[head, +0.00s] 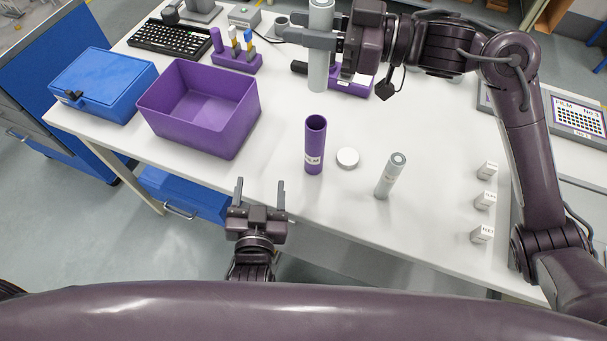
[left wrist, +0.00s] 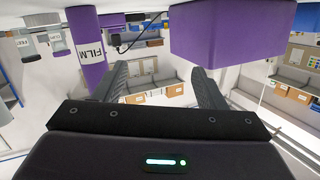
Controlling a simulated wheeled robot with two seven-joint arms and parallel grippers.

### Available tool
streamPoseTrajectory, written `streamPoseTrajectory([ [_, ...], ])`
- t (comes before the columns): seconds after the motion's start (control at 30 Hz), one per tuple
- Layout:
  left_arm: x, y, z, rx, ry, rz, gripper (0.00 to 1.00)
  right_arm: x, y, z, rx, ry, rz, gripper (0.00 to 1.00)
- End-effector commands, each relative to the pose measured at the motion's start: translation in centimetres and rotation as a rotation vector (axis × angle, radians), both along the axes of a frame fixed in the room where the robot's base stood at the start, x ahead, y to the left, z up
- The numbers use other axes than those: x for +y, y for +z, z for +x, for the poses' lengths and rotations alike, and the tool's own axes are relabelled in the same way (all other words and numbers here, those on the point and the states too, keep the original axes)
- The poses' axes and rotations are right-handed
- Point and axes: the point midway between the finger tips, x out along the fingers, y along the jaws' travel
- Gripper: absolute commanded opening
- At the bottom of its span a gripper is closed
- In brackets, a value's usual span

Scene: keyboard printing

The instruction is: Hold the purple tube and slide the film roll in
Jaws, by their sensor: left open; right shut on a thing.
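The purple tube (head: 315,147) stands upright on the table with its open mouth up and a FILM label on its side. My right gripper (head: 312,40) is shut on a long pale grey film roll (head: 318,76), held upright above the far part of the table, beyond the tube. My left gripper (head: 261,190) is open and empty at the table's near edge, nearer and left of the tube. In the left wrist view, upside down, the tube (left wrist: 87,50) shows by one finger, not between the fingers.
A white cap (head: 347,158) and another grey roll (head: 390,175) stand right of the tube. An empty purple bin (head: 190,133) and a blue box (head: 103,87) are at left. Small white labelled blocks (head: 485,200) line the right side. A marker holder (head: 236,60) stands behind the bin.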

Motion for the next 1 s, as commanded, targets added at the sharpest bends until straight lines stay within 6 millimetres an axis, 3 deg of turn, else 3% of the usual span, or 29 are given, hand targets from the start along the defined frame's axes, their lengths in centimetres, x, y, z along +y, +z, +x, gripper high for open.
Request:
streamPoseTrajectory([
  [0.1, -4.2, 1.9, 1.1, -0.077, -0.114, -0.082, 0.65, 0.0, 0.0, 0.0, 0.000, 0.000, 0.000, 0.03],
  [0.3, -8.2, 3.7, 1.4, -0.142, -0.227, -0.160, 0.65, 0.0, 0.0, 0.0, 0.000, 0.000, 0.000, 0.03],
  [0.47, -8.9, 4.0, 2.5, -0.153, -0.244, -0.173, 0.65, 0.0, 0.0, 0.0, 0.000, 0.000, 0.000, 0.03],
  [1.0, -10.6, 4.0, 11.6, -0.150, -0.243, -0.170, 0.65, 0.0, 0.0, 0.0, 0.000, 0.000, 0.000, 0.03],
])
